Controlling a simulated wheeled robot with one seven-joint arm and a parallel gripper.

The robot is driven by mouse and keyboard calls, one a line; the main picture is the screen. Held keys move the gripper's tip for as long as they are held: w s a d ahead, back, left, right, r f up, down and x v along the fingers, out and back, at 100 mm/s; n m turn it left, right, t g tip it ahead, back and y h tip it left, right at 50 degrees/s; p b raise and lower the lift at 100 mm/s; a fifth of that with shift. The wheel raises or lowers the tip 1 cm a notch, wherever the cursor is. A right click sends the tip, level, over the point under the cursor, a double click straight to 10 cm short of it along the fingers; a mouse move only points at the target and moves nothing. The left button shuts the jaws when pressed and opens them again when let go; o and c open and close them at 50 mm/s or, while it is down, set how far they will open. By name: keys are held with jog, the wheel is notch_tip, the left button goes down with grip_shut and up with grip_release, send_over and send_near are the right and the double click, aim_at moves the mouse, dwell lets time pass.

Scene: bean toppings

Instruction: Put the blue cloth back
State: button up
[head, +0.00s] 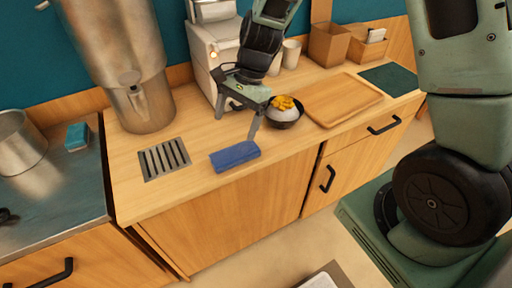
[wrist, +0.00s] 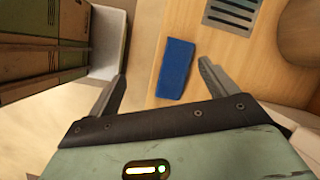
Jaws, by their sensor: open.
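The blue cloth (head: 234,156) lies folded near the front edge of the wooden counter, to the right of the drain grate. In the wrist view the blue cloth (wrist: 175,68) lies flat ahead of the fingers, close to the counter edge. My gripper (head: 238,121) is open and empty above the counter, a little behind and above the cloth. In the wrist view my gripper (wrist: 160,85) has its fingers wide apart, with the cloth beyond them in the gap, toward the right finger.
A bowl with yellow topping (head: 285,113) stands just right of my gripper. A wooden tray (head: 341,99) lies farther right. A drain grate (head: 164,159) and a large metal dispenser (head: 138,85) are to the left. A white machine (head: 211,58) stands behind. A teal block (head: 77,136) sits far left.

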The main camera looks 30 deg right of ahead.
jog(key=s+a+r+n+h, duration=0.1)
jog(key=s+a+r+n, duration=0.2)
jog(key=s+n, duration=0.7)
jog(key=s+a+r+n+h, duration=0.2)
jog(key=s+r+n, duration=0.4)
jog(key=s+n, duration=0.4)
jog(key=shift+s+a+r+n+t+h, duration=0.3)
jog(key=shift+s+a, duration=0.2)
jog(key=shift+s, duration=0.75)
